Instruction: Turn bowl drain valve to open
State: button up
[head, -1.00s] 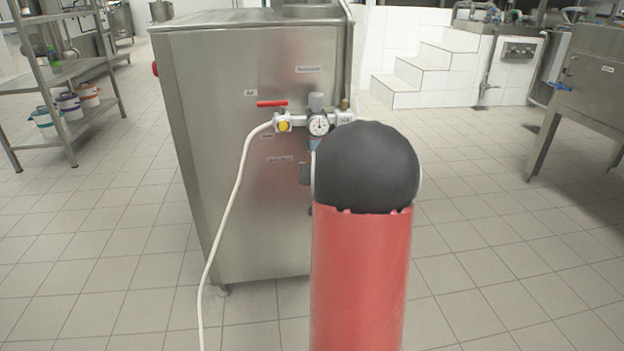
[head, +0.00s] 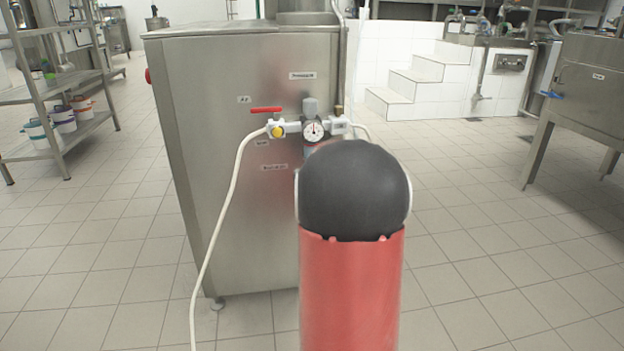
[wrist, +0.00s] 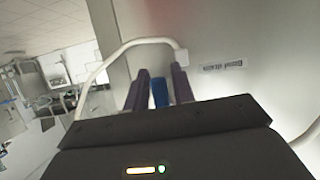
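In the head view, the air unit with its round gauge (head: 313,130) is fixed to the front of the steel machine (head: 225,190). A sliver of the blue bowl (head: 309,151) shows below the gauge. My arm hides the rest of the bowl and my gripper there. In the wrist view, my gripper (wrist: 160,72) has its two dark fingers apart. A narrow blue part (wrist: 159,94) shows between them, likely the drain valve handle. I cannot tell whether the fingers touch it or how far it is turned.
A red lever (head: 266,110) and a yellow knob (head: 277,132) sit left of the gauge. A pale hose (head: 221,235) hangs down the machine's front; a white hose (wrist: 110,63) curves beside the fingers. A shelf rack (head: 62,140) stands left.

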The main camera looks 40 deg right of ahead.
jog(key=shift+o, duration=0.7)
jog(key=shift+r, duration=0.1)
jog(key=p+v, duration=0.1)
jog(key=v, duration=0.6)
jog(key=shift+s+a+p, duration=0.15)
jog(key=shift+s+p, duration=0.15)
jog(key=shift+p, duration=0.05)
jog(key=shift+r, duration=0.1)
